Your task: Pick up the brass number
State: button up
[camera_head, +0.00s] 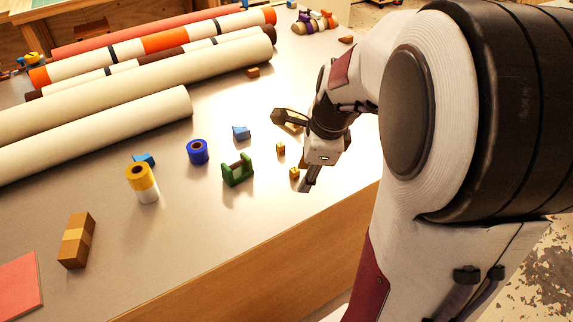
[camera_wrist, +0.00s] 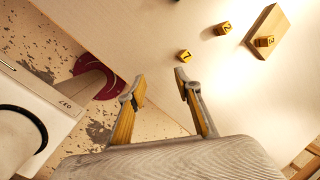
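Several small brass-coloured cubes with dark numbers lie on the table. In the wrist view, one cube (camera_wrist: 184,55) is just beyond my fingertips, a second (camera_wrist: 223,28) is farther off with what looks like a 2, and a third (camera_wrist: 264,41) rests on or against a flat tan block (camera_wrist: 268,26). In the head view, two cubes show, a nearer one (camera_head: 294,173) and a farther one (camera_head: 280,147). My gripper (camera_wrist: 160,82) is open and empty, fingers spread. In the head view, my gripper (camera_head: 291,151) is close beside the cubes, and one finger partly hides the tan block.
A green holder (camera_head: 237,170), blue tape roll (camera_head: 197,151), blue block (camera_head: 241,133) and yellow-white roll (camera_head: 142,184) stand left of the cubes. The table's front edge (camera_head: 250,245) is near my gripper.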

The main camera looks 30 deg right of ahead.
aim_at(294, 170)
jog(key=w+m, duration=0.1)
jog(key=m, duration=0.1)
jog(key=w+d+m, duration=0.1)
jog(key=shift+m, duration=0.4)
jog(key=shift+w+d+r+m+t, duration=0.15)
jog(key=shift+w+r+m+t, duration=0.15)
jog(key=shift+m, duration=1.05)
jog(key=shift+w+d+r+m+t, duration=0.15)
jog(key=shift+w+m, duration=0.3)
jog(key=shift+m, duration=0.85)
jog(key=shift+w+d+r+m+t, duration=0.15)
jog(key=shift+w+r+m+t, duration=0.15)
jog(key=shift+m, duration=1.05)
jog(key=shift+f, duration=0.1)
jog(key=shift+f, duration=0.1)
jog(key=shift+x, duration=1.25)
jog(key=shift+f, duration=0.1)
